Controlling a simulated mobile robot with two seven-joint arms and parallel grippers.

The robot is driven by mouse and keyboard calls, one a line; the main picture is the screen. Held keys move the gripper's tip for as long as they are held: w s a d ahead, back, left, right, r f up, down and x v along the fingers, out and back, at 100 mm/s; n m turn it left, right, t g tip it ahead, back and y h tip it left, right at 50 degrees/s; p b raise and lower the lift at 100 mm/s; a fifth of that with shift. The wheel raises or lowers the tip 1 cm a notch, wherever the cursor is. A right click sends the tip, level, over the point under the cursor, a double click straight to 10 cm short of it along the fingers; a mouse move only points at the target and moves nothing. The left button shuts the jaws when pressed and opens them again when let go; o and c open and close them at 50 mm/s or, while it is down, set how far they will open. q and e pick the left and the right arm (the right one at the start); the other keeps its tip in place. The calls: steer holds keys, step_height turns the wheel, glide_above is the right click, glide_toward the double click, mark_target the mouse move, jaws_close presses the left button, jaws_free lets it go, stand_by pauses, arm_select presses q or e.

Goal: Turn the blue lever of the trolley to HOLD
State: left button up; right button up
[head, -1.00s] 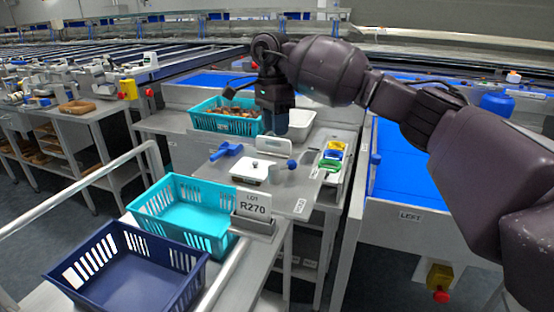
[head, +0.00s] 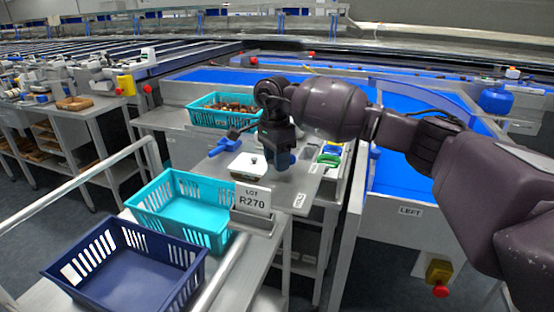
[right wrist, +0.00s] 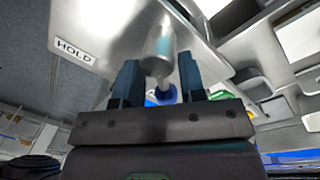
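In the right wrist view the lever shows as a pale metal cylinder (right wrist: 158,50) with a blue ball end (right wrist: 165,95). It lies between the two fingers of my right gripper (right wrist: 159,66), which are apart, with a gap visible on each side. A HOLD label (right wrist: 74,51) is on the grey surface to the left of the lever. In the head view my right gripper (head: 280,166) points down over the grey worktop (head: 215,165) and hides most of the lever. The label plate (head: 299,200) is at the worktop's front edge. My left gripper is not in view.
A white scale (head: 248,166) and a blue scoop (head: 224,146) are left of my gripper. A turquoise crate (head: 180,211), a navy crate (head: 122,268) and an R270 card (head: 254,200) stand nearer.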

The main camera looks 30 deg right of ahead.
steer(key=c, duration=0.6)
steer(key=shift+c, duration=0.2)
